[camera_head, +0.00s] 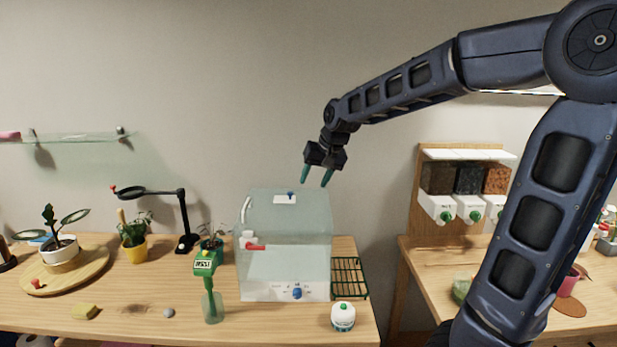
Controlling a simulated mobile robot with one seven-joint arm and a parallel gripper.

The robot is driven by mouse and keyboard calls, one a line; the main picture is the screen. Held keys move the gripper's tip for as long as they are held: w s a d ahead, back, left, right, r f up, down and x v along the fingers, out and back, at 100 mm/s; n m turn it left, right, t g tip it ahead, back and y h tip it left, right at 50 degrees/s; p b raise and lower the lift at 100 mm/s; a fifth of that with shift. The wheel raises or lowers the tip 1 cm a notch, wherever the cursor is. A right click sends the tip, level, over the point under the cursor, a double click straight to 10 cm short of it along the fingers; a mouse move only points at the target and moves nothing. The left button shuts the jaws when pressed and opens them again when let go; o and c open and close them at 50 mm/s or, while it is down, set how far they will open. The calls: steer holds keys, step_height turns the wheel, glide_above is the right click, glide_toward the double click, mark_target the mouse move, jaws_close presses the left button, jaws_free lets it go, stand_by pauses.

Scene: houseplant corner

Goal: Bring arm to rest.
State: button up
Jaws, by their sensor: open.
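My gripper (316,176) hangs above the clear box on the left table, fingers pointing down. Its two green fingertips are apart, with nothing between them. My arm reaches in from the right, bent at a high elbow. The clear box (285,232) has a white handle on its left side, a red piece on its front and a white panel with a blue knob at its base. In this view the fingertips show just above the box's top; I cannot tell the exact gap.
The left table (140,318) holds a lamp-like magnifier (183,220), a yellow pot (134,250), a white pot on a round board (62,254), a green meter (207,264), a wire rack (350,278) and a white bottle (343,316). Dispensers (468,208) stand right.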

steer(key=s+d+m+h, duration=0.1)
steer(key=s+d, duration=0.3)
steer(key=d, duration=0.4)
steer(key=s+d, duration=0.4)
steer(key=d, duration=0.4)
steer(key=s+d+f+m+t+h, duration=0.1)
steer(key=s+d+f+h, duration=0.1)
steer(key=s+d, duration=0.8)
steer(key=shift+s+f+h, duration=0.4)
steer(key=shift+s+f, duration=0.4)
steer(key=shift+f, duration=0.05)
